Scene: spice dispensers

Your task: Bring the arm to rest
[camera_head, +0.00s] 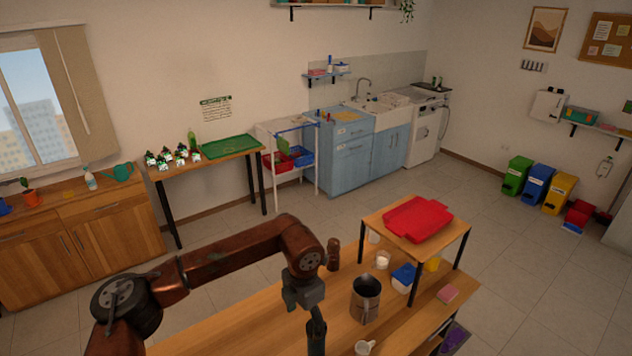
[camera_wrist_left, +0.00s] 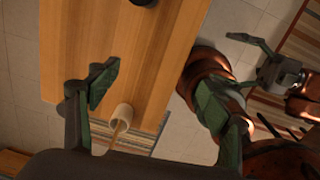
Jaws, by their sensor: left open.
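My left arm (camera_head: 225,257) reaches in from the left over the wooden table in the head view. Its gripper (camera_head: 317,325) points down near the front of the table, left of the metal canister (camera_head: 366,298). The table top (camera_wrist_left: 155,55) lies beyond the fingers.
A small raised shelf (camera_head: 376,222) bears a red tray (camera_head: 418,219). A dark brown grinder-like item (camera_head: 333,254), a blue container (camera_head: 404,277) and a pink block (camera_head: 448,294) stand nearby. The table left of the gripper looks bare.

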